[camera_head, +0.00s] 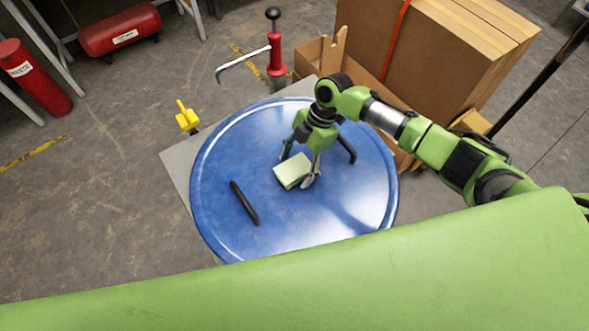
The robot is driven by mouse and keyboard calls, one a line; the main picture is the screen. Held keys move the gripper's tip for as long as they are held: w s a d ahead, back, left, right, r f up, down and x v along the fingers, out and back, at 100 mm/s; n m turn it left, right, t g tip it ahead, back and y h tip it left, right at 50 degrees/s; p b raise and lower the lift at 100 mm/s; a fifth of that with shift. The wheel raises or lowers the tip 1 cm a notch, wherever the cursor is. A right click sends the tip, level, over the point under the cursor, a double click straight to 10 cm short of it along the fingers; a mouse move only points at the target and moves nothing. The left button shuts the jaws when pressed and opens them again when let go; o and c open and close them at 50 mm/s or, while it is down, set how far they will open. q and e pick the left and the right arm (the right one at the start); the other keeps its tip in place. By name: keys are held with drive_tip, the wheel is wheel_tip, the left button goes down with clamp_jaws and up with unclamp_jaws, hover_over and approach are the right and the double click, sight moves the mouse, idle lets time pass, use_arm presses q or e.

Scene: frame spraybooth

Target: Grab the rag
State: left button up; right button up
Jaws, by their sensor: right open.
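The rag, a folded pale green cloth (292,171), lies on the round blue top of a drum (215,135). My right gripper (298,172) reaches in from the right and points down at the rag. Its fingers are open, one at the rag's upper left side and one at its right side. I cannot tell whether the fingers touch the cloth. My left gripper is not in view.
A black bar-shaped handle (245,203) lies left of the rag, and another dark handle (346,149) is right of my gripper. A red hand pump (276,55) and cardboard boxes (425,50) stand behind. A yellow object (187,117) is at the left.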

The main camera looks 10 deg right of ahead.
drive_tip(key=shift+f, duration=0.15)
drive_tip(key=c, duration=1.1)
